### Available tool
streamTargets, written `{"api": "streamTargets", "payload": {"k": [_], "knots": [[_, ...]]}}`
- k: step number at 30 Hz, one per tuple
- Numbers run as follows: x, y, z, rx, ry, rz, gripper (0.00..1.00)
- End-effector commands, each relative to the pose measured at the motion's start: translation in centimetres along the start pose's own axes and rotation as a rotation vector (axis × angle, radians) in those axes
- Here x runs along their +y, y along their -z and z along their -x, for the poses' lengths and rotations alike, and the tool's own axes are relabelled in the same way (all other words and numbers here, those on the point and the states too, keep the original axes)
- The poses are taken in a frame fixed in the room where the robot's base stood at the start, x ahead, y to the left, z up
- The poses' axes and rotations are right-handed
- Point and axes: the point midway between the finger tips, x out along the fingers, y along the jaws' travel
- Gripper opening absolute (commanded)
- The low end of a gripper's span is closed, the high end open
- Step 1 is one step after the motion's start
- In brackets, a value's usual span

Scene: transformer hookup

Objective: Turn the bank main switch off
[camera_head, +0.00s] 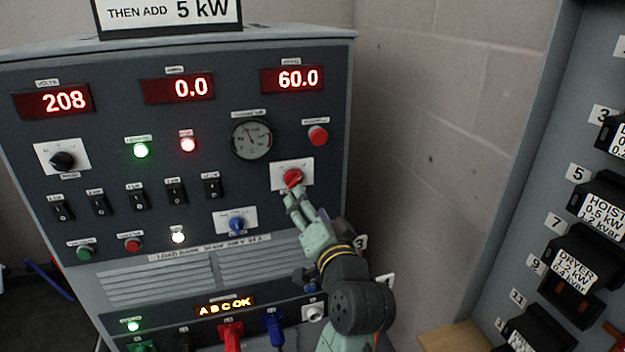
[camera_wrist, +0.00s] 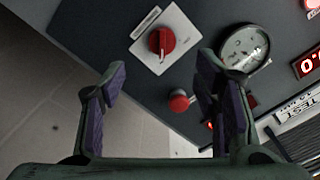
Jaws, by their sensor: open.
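The red rotary switch (camera_head: 292,178), which I take as the bank main switch, sits on a white plate on the right of the grey load bank panel; its label is too small to read. In the wrist view the red knob (camera_wrist: 161,41) lies beyond the fingertips, within the gap between them, and nothing touches it there. My gripper (camera_head: 297,200) is open and empty, just below and in front of the knob in the head view. In the wrist view its two purple-padded fingers (camera_wrist: 160,78) are spread apart.
A red push button (camera_head: 318,135) and a round gauge (camera_head: 251,140) sit above the switch. A blue knob (camera_head: 237,225) is at the lower left. The bank displays 208, 0.0 and 60.0. A brick wall (camera_head: 450,140) and breaker cabinet (camera_head: 540,130) stand to the right.

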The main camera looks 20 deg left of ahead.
Motion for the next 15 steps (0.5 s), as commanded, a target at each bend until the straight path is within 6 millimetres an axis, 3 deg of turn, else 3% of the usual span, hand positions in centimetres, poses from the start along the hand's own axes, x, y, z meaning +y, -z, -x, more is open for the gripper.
{"api": "streamTargets", "payload": {"k": [15], "knots": [[-0.3,0.2,-8.8,0.002,0.003,0.001,0.56]]}}
